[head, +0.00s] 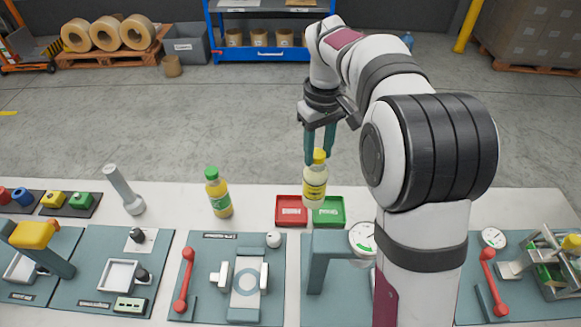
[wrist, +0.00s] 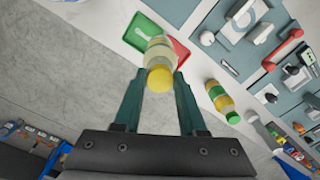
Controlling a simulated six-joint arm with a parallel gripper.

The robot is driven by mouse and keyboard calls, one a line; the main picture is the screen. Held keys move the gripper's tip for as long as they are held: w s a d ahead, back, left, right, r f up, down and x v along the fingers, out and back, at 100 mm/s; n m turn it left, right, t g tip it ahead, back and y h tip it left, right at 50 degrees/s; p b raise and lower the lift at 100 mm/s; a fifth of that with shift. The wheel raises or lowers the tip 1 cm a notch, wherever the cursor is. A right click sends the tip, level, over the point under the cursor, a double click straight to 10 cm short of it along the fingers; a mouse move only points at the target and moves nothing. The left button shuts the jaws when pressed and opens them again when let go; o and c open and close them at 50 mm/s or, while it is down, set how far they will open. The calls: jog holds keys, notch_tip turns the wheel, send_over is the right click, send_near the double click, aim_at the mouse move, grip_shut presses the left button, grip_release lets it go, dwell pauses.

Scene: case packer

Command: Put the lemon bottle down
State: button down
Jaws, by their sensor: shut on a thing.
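The lemon bottle (head: 315,184) has a yellow cap, a pale body and a yellow label. My gripper (head: 319,156) points down and is shut on it near the cap.
A green-capped bottle (head: 218,194) with yellow-orange contents stands left of the trays. A grey post-like piece (head: 124,190) is farther left. Teal fixture panels (head: 210,306) with red handles and a gauge (head: 362,238) line the near side. Bare bench shows between the bottles.

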jog(key=w+a+f, duration=0.1)
jog(key=a+f, duration=0.4)
jog(key=f, duration=0.2)
jog(key=shift+w+a+f, duration=0.15)
jog(key=shift+w, duration=0.2)
jog(key=shift+f, duration=0.15)
jog(key=shift+c, duration=2.4)
grip_release()
